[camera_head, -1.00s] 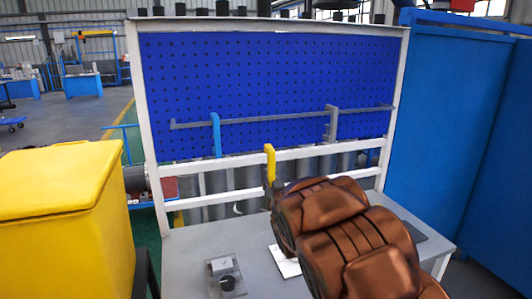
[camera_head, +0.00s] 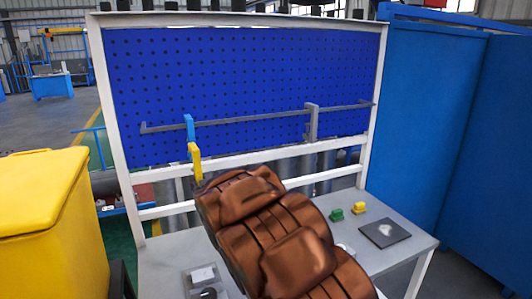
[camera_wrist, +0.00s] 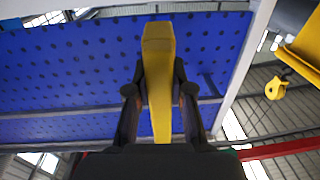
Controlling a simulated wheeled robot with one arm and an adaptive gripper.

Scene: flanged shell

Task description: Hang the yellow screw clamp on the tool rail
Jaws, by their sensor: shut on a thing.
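The yellow screw clamp (camera_head: 195,160) is held upright at the end of my arm, in front of the pegboard's lower left part. In the wrist view the clamp (camera_wrist: 158,80) stands between the two dark fingers of my gripper (camera_wrist: 160,88), which are shut on it. In the head view my bronze arm hides most of the gripper. The grey tool rail (camera_head: 250,120) runs across the blue pegboard. A blue clamp (camera_head: 189,128) hangs on its left part and a grey clamp (camera_head: 311,122) on its right part. The yellow clamp appears just below the blue one; the depth gap is unclear.
The grey bench (camera_head: 400,262) carries a green block (camera_head: 336,214), a small yellow block (camera_head: 359,208) and a dark square plate (camera_head: 384,233). A yellow bin (camera_head: 50,225) stands at left and blue cabinets (camera_head: 430,130) at right. The rail between the hanging clamps is free.

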